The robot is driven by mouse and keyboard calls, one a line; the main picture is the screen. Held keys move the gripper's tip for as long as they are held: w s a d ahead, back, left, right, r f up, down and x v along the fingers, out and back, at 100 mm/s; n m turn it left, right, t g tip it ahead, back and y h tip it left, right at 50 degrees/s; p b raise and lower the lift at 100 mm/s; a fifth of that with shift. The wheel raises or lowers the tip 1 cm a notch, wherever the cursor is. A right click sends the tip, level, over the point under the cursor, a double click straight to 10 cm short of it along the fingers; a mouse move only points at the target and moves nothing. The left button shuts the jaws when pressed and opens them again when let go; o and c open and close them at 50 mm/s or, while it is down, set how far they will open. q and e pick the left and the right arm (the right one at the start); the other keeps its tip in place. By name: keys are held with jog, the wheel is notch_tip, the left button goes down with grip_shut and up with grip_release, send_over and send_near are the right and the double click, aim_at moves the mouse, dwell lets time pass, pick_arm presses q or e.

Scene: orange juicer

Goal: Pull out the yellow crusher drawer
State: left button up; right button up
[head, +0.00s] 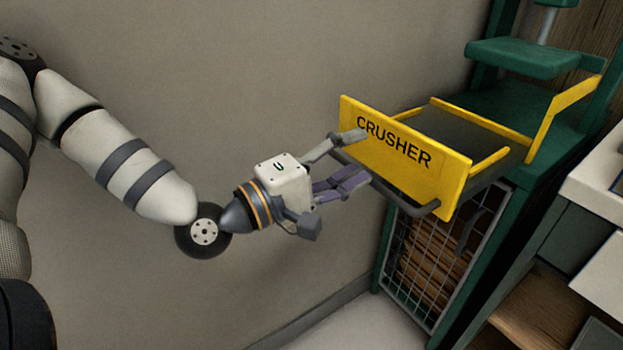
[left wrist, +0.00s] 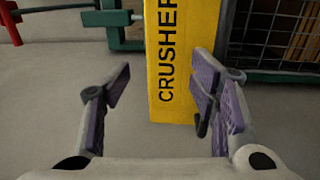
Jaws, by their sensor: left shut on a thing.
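The yellow crusher drawer (head: 405,150) has a front panel lettered "CRUSHER" and stands out from the green press frame (head: 503,187). Its dark bar handle (head: 410,203) runs along the front. In the left wrist view the yellow front (left wrist: 181,60) appears on end between the fingers. My left gripper (head: 350,163) is at the left part of the front, shut on the handle; its purple-padded fingers also show in the left wrist view (left wrist: 160,98). The fingers partly hide the handle, so the exact contact is not clear. My right gripper is not in view.
A wire-mesh door (head: 425,262) is below the drawer, with brown material behind it. A white-topped cabinet (head: 592,172) stands close on the right. The wall (head: 250,80) is behind my left arm. Bare floor (head: 350,322) lies in front of the press.

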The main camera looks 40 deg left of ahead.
pick_arm(q)
jog(key=f+p+v, duration=0.1)
jog(key=p+v, duration=0.1)
jog(key=v, duration=0.4)
jog(key=shift+s+a+f, duration=0.2)
jog(key=shift+a+f, duration=0.1)
jog(key=shift+a, duration=0.05)
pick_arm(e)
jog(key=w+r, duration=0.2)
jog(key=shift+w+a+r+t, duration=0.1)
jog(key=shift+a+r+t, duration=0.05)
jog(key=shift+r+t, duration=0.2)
